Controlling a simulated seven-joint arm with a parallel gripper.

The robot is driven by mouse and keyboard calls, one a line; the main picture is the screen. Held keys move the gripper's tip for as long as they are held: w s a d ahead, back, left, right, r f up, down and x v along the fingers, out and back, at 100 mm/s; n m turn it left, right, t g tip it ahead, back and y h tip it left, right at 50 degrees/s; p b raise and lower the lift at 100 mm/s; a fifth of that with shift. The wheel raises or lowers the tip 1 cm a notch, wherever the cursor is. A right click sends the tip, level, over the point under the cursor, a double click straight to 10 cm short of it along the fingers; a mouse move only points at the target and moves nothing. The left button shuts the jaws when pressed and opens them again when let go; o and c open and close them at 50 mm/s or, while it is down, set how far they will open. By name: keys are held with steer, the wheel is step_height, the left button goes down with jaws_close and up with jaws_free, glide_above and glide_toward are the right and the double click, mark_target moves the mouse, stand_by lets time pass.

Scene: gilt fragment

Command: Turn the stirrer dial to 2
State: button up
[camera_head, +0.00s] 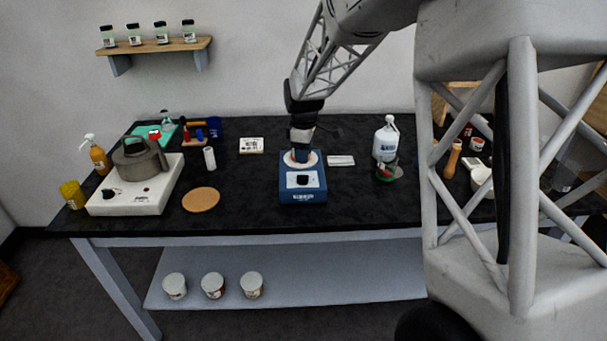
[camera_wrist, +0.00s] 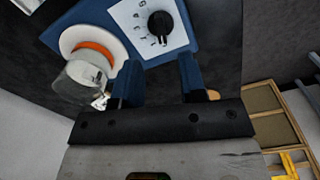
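The stirrer (camera_head: 304,192) is a blue box with a pale round top plate and a white front panel, standing mid-table. Its black dial (camera_head: 303,180) sits on the panel. The wrist view shows the dial (camera_wrist: 160,25) closer, with printed marks around it on the white panel (camera_wrist: 128,14); I cannot tell which mark it points to. My gripper (camera_wrist: 160,68) is open, with its two blue fingers apart and nothing visible between them. The dial lies beyond the fingertips, apart from them. In the head view my gripper (camera_head: 301,153) is over the back of the stirrer, partly hiding the top plate.
A clear glass vessel (camera_wrist: 82,82) with an orange band shows by the plate, close to one finger. A white hotplate (camera_head: 135,196) with a grey pot stands left, a round cork mat (camera_head: 201,199) nearer. A white bottle (camera_head: 386,140) stands right. My arm hides the right side.

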mark_target(304, 176)
steer(key=shift+f, duration=0.2)
steer(key=shift+f, duration=3.7)
steer(key=shift+c, duration=0.4)
jaws_close()
